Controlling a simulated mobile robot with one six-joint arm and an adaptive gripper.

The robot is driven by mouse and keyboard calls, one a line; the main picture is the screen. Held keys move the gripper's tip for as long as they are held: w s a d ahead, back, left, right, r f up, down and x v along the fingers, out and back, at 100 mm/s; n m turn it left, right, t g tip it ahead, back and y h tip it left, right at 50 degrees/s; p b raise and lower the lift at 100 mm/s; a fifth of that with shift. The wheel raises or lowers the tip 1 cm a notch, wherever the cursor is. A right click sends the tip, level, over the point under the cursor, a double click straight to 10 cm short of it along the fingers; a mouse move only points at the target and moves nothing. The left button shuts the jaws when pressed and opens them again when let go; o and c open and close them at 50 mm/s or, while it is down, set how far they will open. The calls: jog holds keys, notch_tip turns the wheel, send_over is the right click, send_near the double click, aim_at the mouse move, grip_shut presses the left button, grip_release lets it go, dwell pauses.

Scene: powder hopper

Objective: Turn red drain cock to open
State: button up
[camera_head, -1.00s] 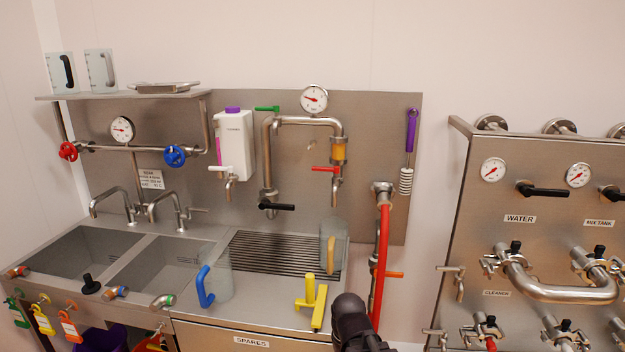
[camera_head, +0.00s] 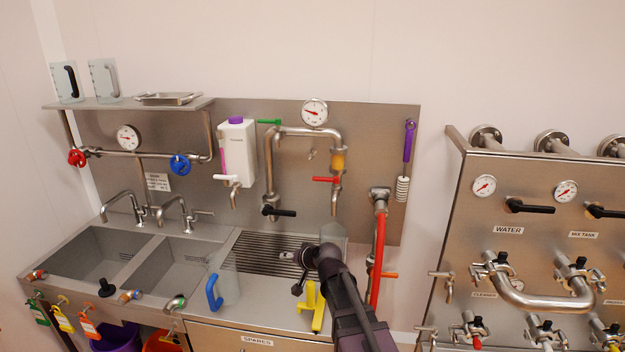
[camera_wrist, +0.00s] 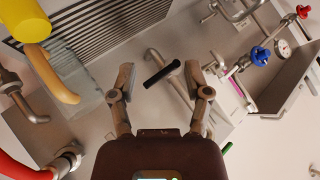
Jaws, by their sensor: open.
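The red drain cock (camera_head: 325,180) is a small red lever lying about level on the outlet under the amber sight glass (camera_head: 338,160), at the middle of the back panel. I cannot make it out in the wrist view. My gripper (camera_head: 303,268) is over the draining grid, lower than the red lever and apart from it. In the wrist view my gripper (camera_wrist: 160,78) has its fingers spread with nothing held. A black lever (camera_wrist: 162,74) on a steel pipe appears between the fingers, farther off; it also shows in the head view (camera_head: 284,213).
A red hose (camera_head: 379,260) hangs right of my arm. The yellow-handled jug (camera_wrist: 78,78) is close by. A white dispenser (camera_head: 238,150) hangs left of the piping.

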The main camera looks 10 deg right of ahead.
jog(key=w+r+m+t, duration=0.2)
jog(key=w+r+t, duration=0.1)
jog(key=w+r, duration=0.25)
jog(key=m+t+h+p, duration=0.2)
jog(key=m+t+h, duration=0.3)
jog(key=m+h, duration=0.9)
send_near(315, 180)
jog(key=shift+w+d+r+m+y, duration=0.3)
jog(key=shift+d+m+y, duration=0.15)
jog(key=shift+m+y, duration=0.3)
jog(key=shift+w+d+r+m+y, duration=0.35)
jog(key=shift+m+y, duration=0.2)
jog(key=shift+m, duration=0.3)
jog(key=shift+w+d, duration=0.1)
jog(key=shift+w, duration=0.05)
jog(key=shift+x, duration=4.35)
jog(key=shift+f, duration=0.15)
grip_shut()
